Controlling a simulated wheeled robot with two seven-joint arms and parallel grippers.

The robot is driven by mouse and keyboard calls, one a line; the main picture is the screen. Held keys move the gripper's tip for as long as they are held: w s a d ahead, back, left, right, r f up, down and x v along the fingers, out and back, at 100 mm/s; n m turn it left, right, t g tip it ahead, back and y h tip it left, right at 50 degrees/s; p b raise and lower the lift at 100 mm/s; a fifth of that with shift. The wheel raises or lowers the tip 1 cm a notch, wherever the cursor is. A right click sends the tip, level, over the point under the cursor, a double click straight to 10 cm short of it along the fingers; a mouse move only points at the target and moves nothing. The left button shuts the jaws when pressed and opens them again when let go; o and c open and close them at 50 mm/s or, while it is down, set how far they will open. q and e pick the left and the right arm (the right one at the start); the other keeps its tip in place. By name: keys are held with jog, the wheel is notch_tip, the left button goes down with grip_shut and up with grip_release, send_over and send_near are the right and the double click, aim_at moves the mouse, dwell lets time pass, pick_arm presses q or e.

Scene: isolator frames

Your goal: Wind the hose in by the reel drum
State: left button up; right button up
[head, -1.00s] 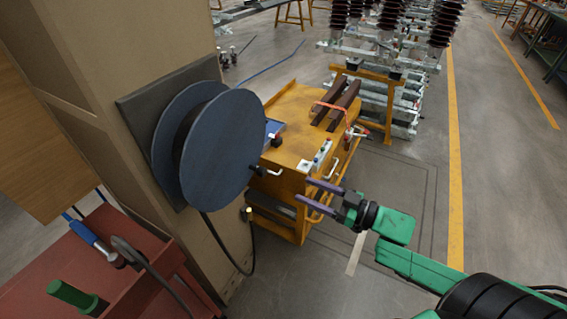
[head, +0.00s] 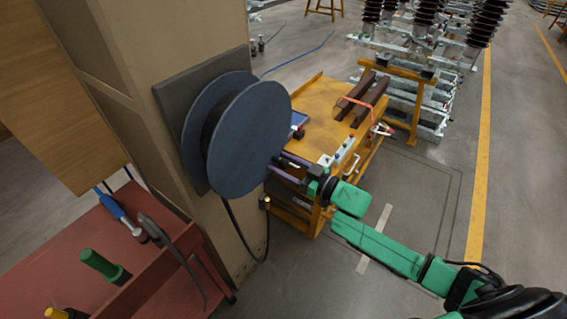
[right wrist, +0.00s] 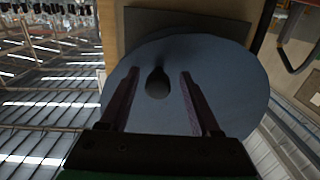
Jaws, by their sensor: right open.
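The blue-grey reel drum (head: 250,140) is mounted on a dark plate on the side of a beige pillar. Its round face also fills much of the right wrist view (right wrist: 235,95). The black hose (head: 239,232) hangs from under the drum in a loop, its brass-coloured end (head: 267,202) turned up. My right gripper (head: 272,165) is at the lower right edge of the drum in the head view. In the right wrist view its open fingers (right wrist: 158,78) point at the drum face, with a dark knob-like shape (right wrist: 157,84) between them. Contact cannot be told. My left gripper is out of view.
A yellow cart (head: 318,98) with dark bars on top stands behind my right gripper. A red cart (head: 60,240) with a green-handled item and a blue tool is at lower left. The beige pillar (head: 125,75) backs the drum. Grey floor is open at right.

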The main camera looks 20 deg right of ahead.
jog(key=shift+d, duration=0.15)
jog(key=c, duration=0.4)
grip_shut()
dwell(0.8)
